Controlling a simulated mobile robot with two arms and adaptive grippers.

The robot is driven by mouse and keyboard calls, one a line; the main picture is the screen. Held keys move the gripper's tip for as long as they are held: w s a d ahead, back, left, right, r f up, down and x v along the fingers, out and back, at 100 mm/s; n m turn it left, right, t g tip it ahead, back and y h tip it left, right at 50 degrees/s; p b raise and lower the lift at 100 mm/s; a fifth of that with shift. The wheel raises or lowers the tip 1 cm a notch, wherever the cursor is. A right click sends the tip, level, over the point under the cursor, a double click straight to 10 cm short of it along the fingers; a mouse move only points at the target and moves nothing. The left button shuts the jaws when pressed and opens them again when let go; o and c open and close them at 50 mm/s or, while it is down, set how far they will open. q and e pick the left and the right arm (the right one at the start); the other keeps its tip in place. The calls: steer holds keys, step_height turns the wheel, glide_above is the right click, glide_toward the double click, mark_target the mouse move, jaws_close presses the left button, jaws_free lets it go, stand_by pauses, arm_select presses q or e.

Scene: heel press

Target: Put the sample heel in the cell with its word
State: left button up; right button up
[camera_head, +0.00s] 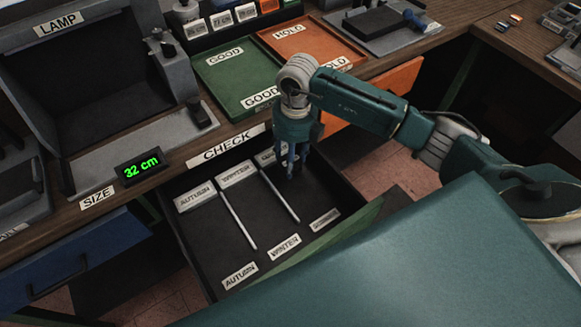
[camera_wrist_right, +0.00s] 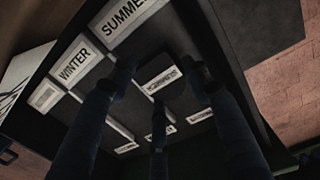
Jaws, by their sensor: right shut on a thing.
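An open drawer (camera_head: 190,235) under the bench has three cells split by two thin light dividers. Labels read AUTUMN (camera_head: 195,197) and WINTER (camera_head: 236,174); the third is partly hidden by my gripper in the head view and reads SUMMER in the wrist view (camera_wrist_right: 130,15). My right gripper (camera_head: 291,172) points down into the rightmost cell. In the right wrist view its fingers (camera_wrist_right: 160,88) are shut around a small dark piece, the sample heel (camera_wrist_right: 178,87), with a white label I cannot read clearly. I cannot tell whether it touches the drawer floor. My left gripper is not in view.
A green GOOD tray (camera_head: 235,75) and an orange HOLD tray (camera_head: 310,45) lie on the bench behind. The AUTUMN and WINTER cells look empty.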

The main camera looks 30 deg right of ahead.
step_height(320, 180, down, 5)
steer(key=shift+f, duration=0.2)
stand_by(0.3)
steer(key=shift+f, duration=0.2)
steer(key=o, duration=1.6)
steer(key=shift+r, duration=0.1)
steer(key=shift+r, duration=0.1)
steer(key=r, duration=0.4)
steer(key=r+b, duration=0.1)
steer(key=r, duration=0.7)
steer(key=shift+d, duration=0.35)
